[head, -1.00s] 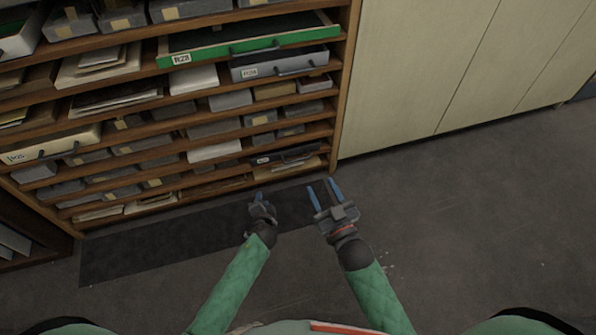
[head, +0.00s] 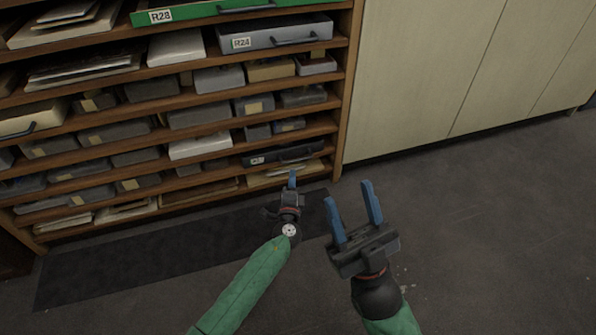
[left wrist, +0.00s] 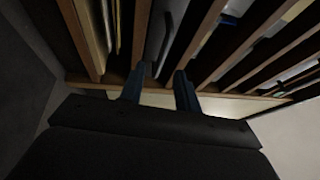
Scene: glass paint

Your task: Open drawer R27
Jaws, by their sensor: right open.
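A dark drawer (head: 283,154) with a bar handle and a small label sits low at the right end of the wooden shelf rack. Its label is too small to read, so I cannot tell for sure that it is R27. My left gripper (head: 291,180) is just below and in front of this drawer, apart from its handle. In the left wrist view its two blue fingers (left wrist: 160,88) stand apart with nothing between them, pointing at the shelves. My right gripper (head: 355,208) is open and empty, to the right of the left one, over the floor.
Above are a grey drawer R24 (head: 276,35) and a green drawer R28 (head: 205,10). A cream drawer (head: 32,119) juts out at the left. Grey boxes and papers fill the shelves. Pale cabinet doors (head: 425,75) stand at right. A dark mat (head: 150,263) lies on the clear floor.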

